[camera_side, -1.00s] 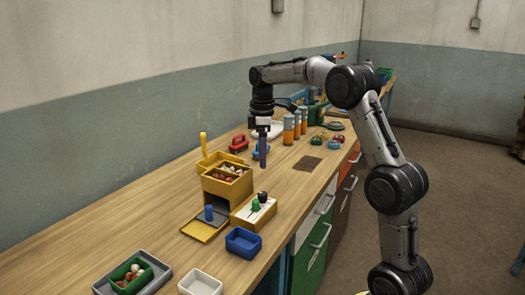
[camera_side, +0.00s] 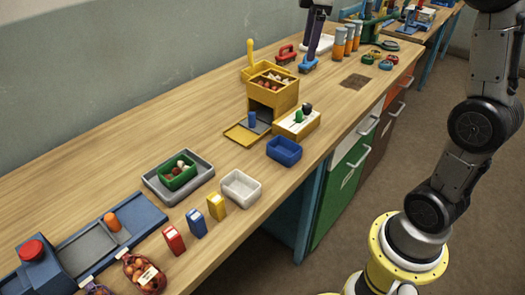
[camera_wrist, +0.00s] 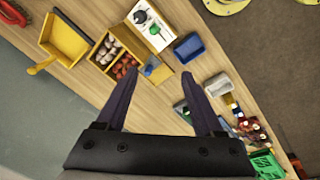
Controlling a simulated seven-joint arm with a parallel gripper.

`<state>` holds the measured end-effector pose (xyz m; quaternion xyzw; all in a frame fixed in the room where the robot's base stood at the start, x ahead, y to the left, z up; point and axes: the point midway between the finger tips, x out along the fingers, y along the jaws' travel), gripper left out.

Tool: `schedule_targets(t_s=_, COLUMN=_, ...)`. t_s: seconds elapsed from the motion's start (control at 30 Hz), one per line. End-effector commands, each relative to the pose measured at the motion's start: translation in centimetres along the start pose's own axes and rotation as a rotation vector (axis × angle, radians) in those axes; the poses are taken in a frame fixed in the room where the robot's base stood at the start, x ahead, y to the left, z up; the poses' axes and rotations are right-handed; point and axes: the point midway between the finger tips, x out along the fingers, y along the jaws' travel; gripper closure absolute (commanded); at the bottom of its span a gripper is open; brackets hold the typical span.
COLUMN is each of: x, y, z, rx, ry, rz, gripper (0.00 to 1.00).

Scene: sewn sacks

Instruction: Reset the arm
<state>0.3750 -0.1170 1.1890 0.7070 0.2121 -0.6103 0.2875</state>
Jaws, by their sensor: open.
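My gripper (camera_wrist: 159,78) is open and empty, its two dark fingers spread apart in the wrist view. In the side view my gripper (camera_side: 309,56) points down over the far part of the wooden bench (camera_side: 190,115), close to a small blue object (camera_side: 305,69); I cannot tell whether they touch. In the wrist view a yellow box (camera_wrist: 95,58) with white and reddish items lies beyond the left finger. A blue peg (camera_wrist: 151,70) shows between the fingertips. The upper part of my arm is cut off in the side view.
The yellow box (camera_side: 286,101) stands mid-bench, with a board of pegs (camera_side: 297,130), a blue bin (camera_side: 284,153) and a white bin (camera_side: 241,193) nearer. Orange-banded cylinders (camera_side: 339,45) stand at the back.

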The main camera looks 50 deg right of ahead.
Motion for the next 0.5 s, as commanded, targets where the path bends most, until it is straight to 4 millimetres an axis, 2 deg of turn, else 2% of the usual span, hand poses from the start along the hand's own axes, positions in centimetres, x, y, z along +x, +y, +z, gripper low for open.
schedule_targets(t_s=0.03, x=-1.4, y=-2.5, z=0.0, rx=-0.008, ry=0.023, rz=0.025, gripper=0.31)
schedule_targets(t_s=0.1, x=-2.5, y=-5.4, z=0.3, rx=0.004, ry=0.052, rz=0.052, gripper=0.31)
schedule_targets(t_s=0.23, x=-3.4, y=-10.7, z=1.6, rx=0.055, ry=0.113, rz=0.093, gripper=0.31)
schedule_targets(t_s=0.37, x=-2.8, y=-15.7, z=3.6, rx=0.143, ry=0.18, rz=0.119, gripper=0.31)
schedule_targets(t_s=0.5, x=-0.6, y=-20.2, z=6.0, rx=0.274, ry=0.251, rz=0.125, gripper=0.31)
